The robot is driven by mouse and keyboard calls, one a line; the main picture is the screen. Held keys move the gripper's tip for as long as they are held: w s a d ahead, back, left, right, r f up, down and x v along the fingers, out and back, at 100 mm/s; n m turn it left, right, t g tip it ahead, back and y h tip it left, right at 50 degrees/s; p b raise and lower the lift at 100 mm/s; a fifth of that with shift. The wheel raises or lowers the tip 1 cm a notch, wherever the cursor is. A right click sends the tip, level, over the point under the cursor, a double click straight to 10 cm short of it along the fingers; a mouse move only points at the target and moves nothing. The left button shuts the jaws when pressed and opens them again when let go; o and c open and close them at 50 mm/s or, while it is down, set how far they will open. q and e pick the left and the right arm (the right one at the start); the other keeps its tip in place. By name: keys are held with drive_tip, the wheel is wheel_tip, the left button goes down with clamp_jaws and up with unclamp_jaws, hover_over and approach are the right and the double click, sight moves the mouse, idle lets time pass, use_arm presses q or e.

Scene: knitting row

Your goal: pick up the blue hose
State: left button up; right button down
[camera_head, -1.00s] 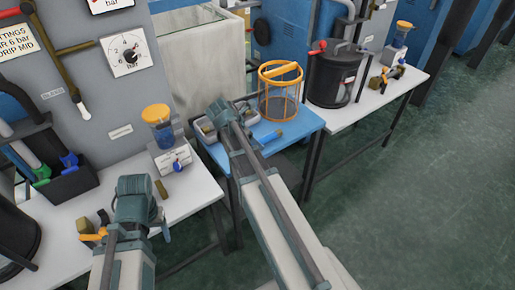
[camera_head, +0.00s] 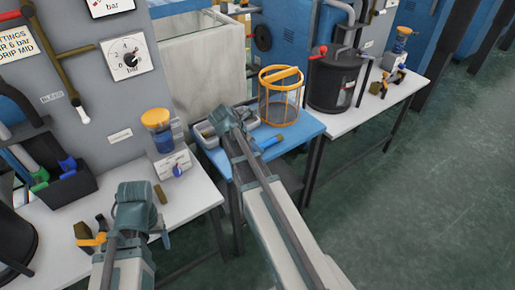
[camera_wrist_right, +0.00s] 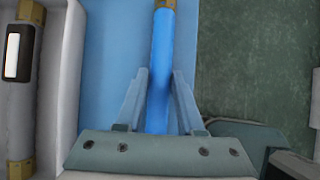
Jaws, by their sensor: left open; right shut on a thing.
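The blue hose (camera_head: 268,143) has brass-coloured ends and is at the blue table (camera_head: 306,126), partly hidden behind my right arm in the head view. In the right wrist view the blue hose (camera_wrist_right: 162,45) runs between both fingers of my right gripper (camera_wrist_right: 160,80), which is shut on it. I cannot tell whether the hose still touches the table top. In the head view my right gripper's fingers are hidden by its wrist. My left gripper (camera_head: 137,208) is open over the left white table; its fingers are mostly hidden.
Grey trays (camera_head: 206,134) and an orange-rimmed basket (camera_head: 280,97) stand on the blue table. A black pot (camera_head: 330,82) is on the right white table. A dispenser with an orange lid (camera_head: 160,135) stands on the left white table (camera_head: 195,200). Open green floor lies at right.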

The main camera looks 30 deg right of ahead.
sight(262, 143)
drive_tip(key=shift+r, duration=0.1)
drive_tip(key=shift+r+p, duration=0.5)
drive_tip(key=shift+p, duration=0.1)
wheel_tip(262, 143, up, 3)
drive_tip(key=p, duration=0.3)
drive_tip(key=s+a, duration=0.9)
drive_tip(key=s, duration=0.4)
drive_tip(key=shift+a+r+p, duration=0.25)
drive_tip(key=shift+r+p, duration=0.15)
drive_tip(key=shift+w, duration=0.1)
